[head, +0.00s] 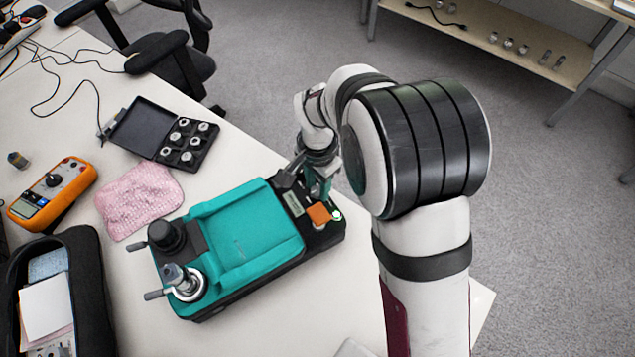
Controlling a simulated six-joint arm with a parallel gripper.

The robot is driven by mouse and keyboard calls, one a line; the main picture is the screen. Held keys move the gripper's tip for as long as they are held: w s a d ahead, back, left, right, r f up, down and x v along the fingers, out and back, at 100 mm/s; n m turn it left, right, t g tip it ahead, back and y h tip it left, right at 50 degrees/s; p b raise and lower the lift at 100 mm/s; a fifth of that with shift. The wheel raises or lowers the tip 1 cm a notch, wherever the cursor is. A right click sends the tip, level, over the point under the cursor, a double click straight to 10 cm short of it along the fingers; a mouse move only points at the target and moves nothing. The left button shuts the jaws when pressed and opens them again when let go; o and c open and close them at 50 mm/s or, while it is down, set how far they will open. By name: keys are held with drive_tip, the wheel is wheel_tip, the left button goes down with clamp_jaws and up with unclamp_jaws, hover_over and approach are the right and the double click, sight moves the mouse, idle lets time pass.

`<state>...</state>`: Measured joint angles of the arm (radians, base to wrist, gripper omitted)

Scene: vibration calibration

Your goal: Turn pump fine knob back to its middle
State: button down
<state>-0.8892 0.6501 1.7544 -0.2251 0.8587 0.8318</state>
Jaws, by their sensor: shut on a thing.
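The pump (248,238) is a teal and black bench unit lying at a slant on the white table. My gripper (318,190) reaches down onto the dark panel at its far right end. It is shut on what appears to be the pump fine knob, which is mostly hidden by the fingers and wrist. The knob's angle cannot be read. An orange block (318,214) and a small pale round part (337,215) sit on the panel just below the gripper. At the left end are a black knob (167,236) and a grey fitting in a metal ring (186,283).
A pink cloth (139,200) lies beside the pump's left end. An open black case (186,144) of metal parts stands behind. An orange meter (52,193) and a black bag (88,290) are at left. Bare table (265,320) shows in front of the pump.

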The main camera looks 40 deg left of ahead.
sight(318, 190)
idle(0.4)
drive_tip(key=c, duration=0.5)
unclamp_jaws()
wheel_tip(318, 190, up, 16)
drive_tip(key=shift+f, duration=0.1)
drive_tip(key=d+r+m, duration=0.1)
drive_tip(key=d+r, duration=0.2)
drive_tip(key=d, duration=0.8)
drive_tip(key=s+d+f+m, duration=0.1)
drive_tip(key=s+d, duration=0.3)
drive_tip(key=d, duration=0.2)
drive_tip(key=s+d+f+y, duration=0.1)
drive_tip(key=s+d, duration=0.4)
drive_tip(key=d, duration=0.1)
drive_tip(key=s+d+f+m, duration=0.1)
drive_tip(key=s+d, duration=0.3)
drive_tip(key=d, duration=0.2)
drive_tip(key=shift+s+f+m+y, duration=0.15)
drive_tip(key=shift+f+m+y, duration=0.15)
drive_tip(key=shift+f+y, duration=0.1)
